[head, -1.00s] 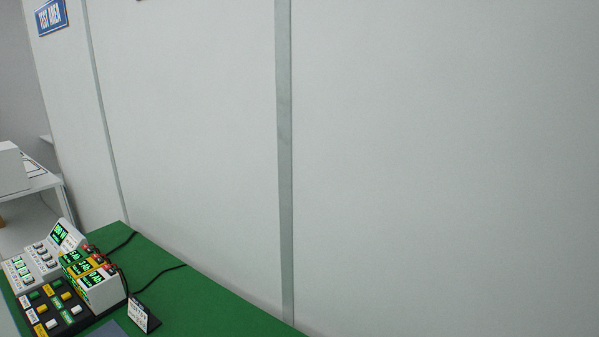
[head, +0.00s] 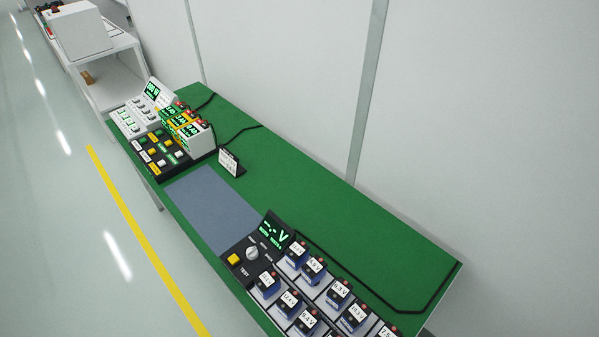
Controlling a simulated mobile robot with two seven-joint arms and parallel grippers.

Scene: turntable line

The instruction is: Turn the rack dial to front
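The rack dial (head: 252,253) is a round light-grey knob on a dark panel at the lower middle of the head view. Small labels stand around it, too small to read surely, and I cannot tell which one it points to. A yellow button (head: 234,259) marked TEST sits just left of it. A tilted display (head: 275,230) behind the dial shows green dashes and a V. To its right, the rack (head: 323,302) holds several blue blocks with white voltage labels. Neither of my grippers is in view.
A green bench (head: 300,185) runs diagonally along a pale wall. A grey-blue mat (head: 212,205) lies left of the rack. Button boxes and meters (head: 160,130) stand at the far end beside a small sign (head: 230,162). Open floor with a yellow line (head: 145,235) lies left.

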